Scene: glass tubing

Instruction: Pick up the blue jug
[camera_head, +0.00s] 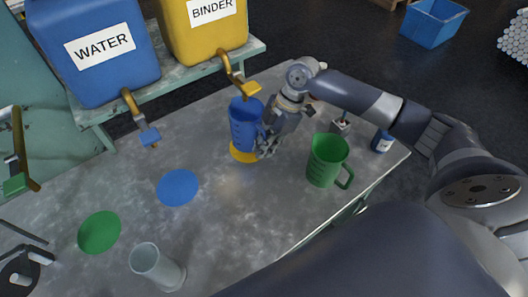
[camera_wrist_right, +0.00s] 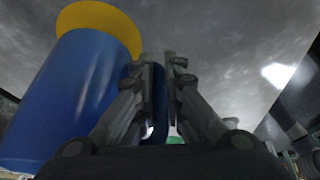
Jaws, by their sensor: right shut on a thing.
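The blue jug (camera_head: 245,124) is upright at the yellow disc (camera_head: 243,157) on the grey table, below the yellow tank's tap. In the right wrist view the jug (camera_wrist_right: 62,100) fills the left side, with the yellow disc (camera_wrist_right: 98,17) beyond it. My right gripper (camera_head: 268,149) is at the jug's right side. In the right wrist view its fingers (camera_wrist_right: 165,62) are shut on the jug's handle, which shows between them. I cannot tell whether the jug touches the disc. My left gripper is not in view.
A green jug (camera_head: 325,160) stands right of my right gripper. A clear cylinder (camera_head: 157,268) stands at the front, near blue (camera_head: 177,187) and green (camera_head: 99,232) discs. Blue (camera_head: 95,50) and yellow (camera_head: 205,30) tanks with overhanging taps (camera_head: 228,68) stand behind. A small blue-labelled bottle (camera_head: 382,141) is at the right.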

